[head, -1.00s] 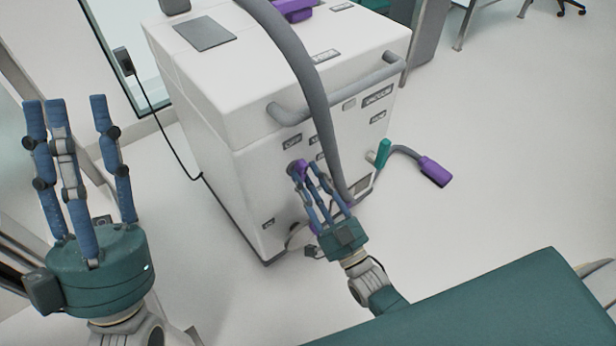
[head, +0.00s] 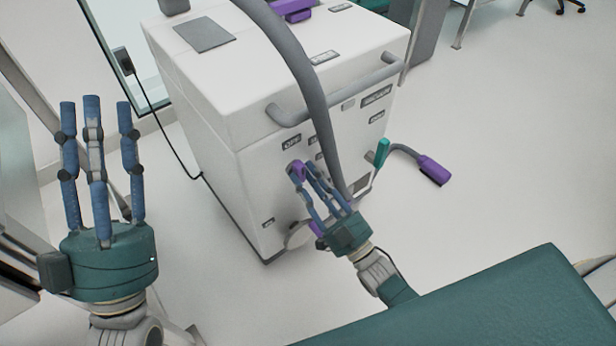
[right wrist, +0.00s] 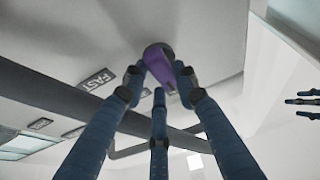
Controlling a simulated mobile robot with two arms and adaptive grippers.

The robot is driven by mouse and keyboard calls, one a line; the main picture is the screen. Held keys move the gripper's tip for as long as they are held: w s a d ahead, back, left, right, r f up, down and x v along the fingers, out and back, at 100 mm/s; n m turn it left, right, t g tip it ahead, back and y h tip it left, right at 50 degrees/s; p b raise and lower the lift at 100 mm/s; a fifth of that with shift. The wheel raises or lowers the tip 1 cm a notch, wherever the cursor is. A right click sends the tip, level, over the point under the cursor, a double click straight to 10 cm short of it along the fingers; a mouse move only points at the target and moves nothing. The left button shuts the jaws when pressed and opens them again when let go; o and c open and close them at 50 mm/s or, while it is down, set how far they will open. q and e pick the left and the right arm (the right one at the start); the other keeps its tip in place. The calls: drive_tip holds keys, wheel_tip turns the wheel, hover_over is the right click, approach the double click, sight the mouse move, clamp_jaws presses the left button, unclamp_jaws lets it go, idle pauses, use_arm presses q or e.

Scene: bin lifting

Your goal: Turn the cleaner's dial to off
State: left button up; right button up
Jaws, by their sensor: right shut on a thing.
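The cleaner (head: 215,105) is a large white box on the floor with labels on its front. Its purple dial (head: 296,169) is on the front face, just below a label reading OFF (head: 291,142). My right gripper (head: 304,173) is shut on the dial, its blue fingers reaching up from the lower right. In the right wrist view the dial's purple grip (right wrist: 161,68) lies between the fingertips, with a FAST label (right wrist: 97,80) to its left. The dial's exact pointing is partly hidden by the fingers. My left gripper (head: 95,107) is open and empty, left of the cleaner.
A thick grey hose (head: 300,70) hangs down the cleaner's front beside the dial. A grey bar handle (head: 340,92) crosses above. A teal handle (head: 381,153) and a purple-ended lever (head: 433,170) stick out at right. A black cord (head: 165,140) runs along the left.

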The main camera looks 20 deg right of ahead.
drive_tip(key=o, duration=1.2)
drive_tip(key=shift+r, duration=0.25)
drive_tip(key=shift+c, duration=0.2)
drive_tip(key=shift+f, duration=0.2)
drive_tip(key=shift+s+d+f, duration=0.15)
drive_tip(key=shift+s, duration=0.15)
drive_tip(key=v, duration=1.1)
drive_tip(key=shift+d, duration=0.1)
